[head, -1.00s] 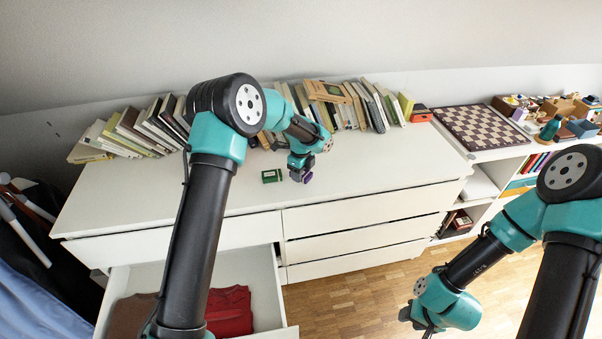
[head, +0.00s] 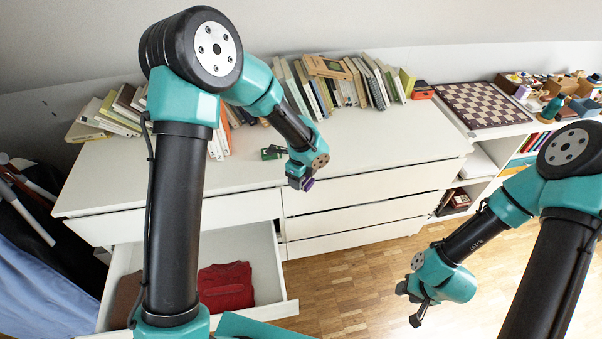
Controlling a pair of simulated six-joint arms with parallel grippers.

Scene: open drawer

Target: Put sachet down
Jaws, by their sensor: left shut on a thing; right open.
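My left gripper (head: 306,184) is shut on a small purple sachet (head: 309,185), of which only a bit shows beside the fingers. It is held near the dresser's front edge, to the right of the open drawer (head: 264,240); its exact height is hard to tell. The drawer holds a folded red garment (head: 226,287) and a brown one (head: 125,300), partly hidden behind my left arm. My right gripper (head: 417,313) is open and empty, low over the wooden floor at the right.
A small green box (head: 268,154) lies on the white dresser (head: 385,148), partly hidden by my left arm. Several books (head: 355,82) line the back. A chessboard (head: 483,104) sits on the shelf unit at right. The dresser's right half is clear.

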